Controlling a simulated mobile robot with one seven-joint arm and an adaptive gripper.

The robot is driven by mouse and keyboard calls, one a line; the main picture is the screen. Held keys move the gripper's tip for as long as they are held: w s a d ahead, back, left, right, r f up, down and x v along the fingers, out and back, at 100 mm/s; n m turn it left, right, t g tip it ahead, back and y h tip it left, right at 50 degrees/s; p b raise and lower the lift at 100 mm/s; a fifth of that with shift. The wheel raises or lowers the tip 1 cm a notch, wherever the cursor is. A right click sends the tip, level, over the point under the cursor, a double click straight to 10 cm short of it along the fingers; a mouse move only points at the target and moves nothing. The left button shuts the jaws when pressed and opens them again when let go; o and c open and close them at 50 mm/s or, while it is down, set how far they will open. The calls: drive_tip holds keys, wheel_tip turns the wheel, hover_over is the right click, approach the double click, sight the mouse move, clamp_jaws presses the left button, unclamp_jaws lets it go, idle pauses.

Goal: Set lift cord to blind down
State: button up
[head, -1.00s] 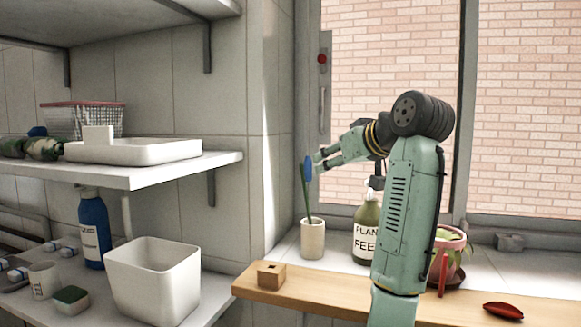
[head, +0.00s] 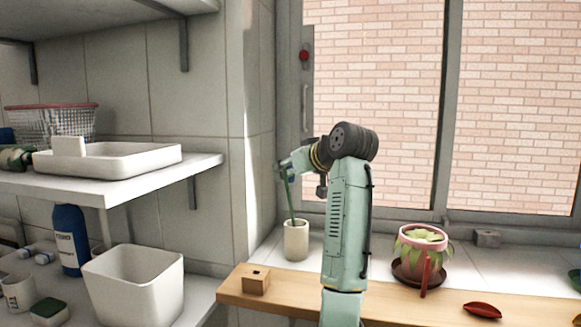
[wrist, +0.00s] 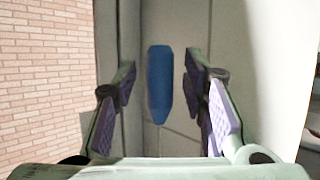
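No lift cord or blind is clearly seen. A red knob (head: 304,56) and a slim upright handle (head: 305,108) sit on a grey plate on the left window frame; I cannot tell whether they belong to the cord. My gripper (head: 284,172) is at the top of a green stem (head: 291,205) standing in a beige cup (head: 296,240). In the wrist view, my gripper (wrist: 163,95) is open, its purple pads apart on either side of a blue head (wrist: 160,84). Clear gaps show on both sides; its depth relative to the fingertips is unclear.
A wooden ledge (head: 400,302) runs along the front, with a wooden block (head: 256,280) and a red object (head: 482,310). A potted plant (head: 420,245) stands right of my arm. Shelves with a white tray (head: 150,158) and white bin (head: 135,285) are at left.

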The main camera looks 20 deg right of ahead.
drive_tip(key=shift+w, duration=0.1)
drive_tip(key=shift+c, duration=0.4)
clamp_jaws()
idle(0.5)
